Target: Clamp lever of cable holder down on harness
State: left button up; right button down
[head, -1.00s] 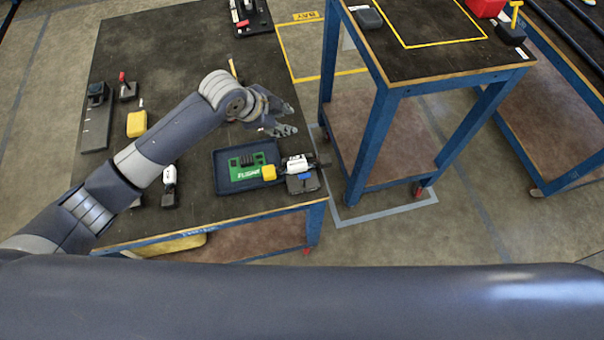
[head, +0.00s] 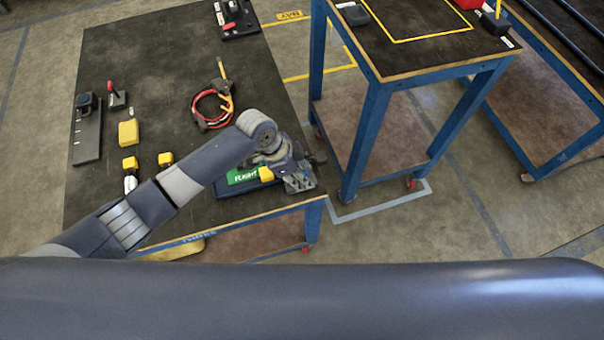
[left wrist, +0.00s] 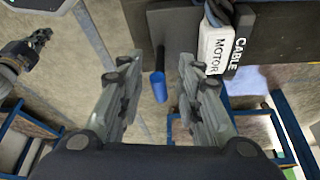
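The cable holder is a dark block marked CABLE (left wrist: 240,45) at the table's front right corner. A white piece marked MOTOR (left wrist: 215,47) lies against it, and a dark cable loop shows above. A blue lever grip (left wrist: 159,87) sticks out from a dark part of the holder. My left gripper (left wrist: 158,92) is open, with its fingers on either side of the blue grip; contact is not visible. In the head view my left gripper (head: 298,182) covers most of the holder. What seems to be my right gripper (left wrist: 22,55) shows at the left wrist view's edge, its fingers unclear.
A blue tray with a green board marked FLIGHT (head: 243,175) and a yellow block (head: 266,174) is left of the holder. A red and black cable loop (head: 208,108) lies behind. Yellow-topped pieces (head: 128,132) stand left. A blue-framed table (head: 372,140) is to the right.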

pick_arm(q)
jog(key=shift+d+f, duration=0.15)
jog(key=shift+f, duration=0.15)
grip_shut()
pick_arm(e)
jog(key=shift+a, duration=0.5)
